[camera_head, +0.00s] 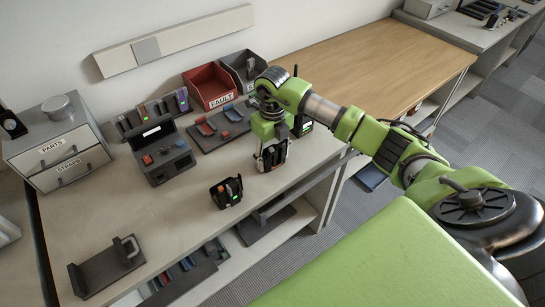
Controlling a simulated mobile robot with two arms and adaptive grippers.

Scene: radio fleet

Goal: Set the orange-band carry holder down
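A small black carry holder (227,193) with an orange strip and a small green light stands upright on the grey bench, near its front edge. My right gripper (271,158) points down over the bench, to the right of and behind this holder and apart from it. Dark shapes fill the space around its fingers, so I cannot tell whether it grips anything. A dark device with a lit green screen (306,127) shows partly behind the gripper. My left gripper is not in view.
A black charger box (160,151), a tray with red and grey pieces (219,126), a red FAULT bin (211,86) and a grey bin (243,68) stand behind. A drawer unit (60,149) is at left. A dark bracket (107,267) lies front left. The bench between is clear.

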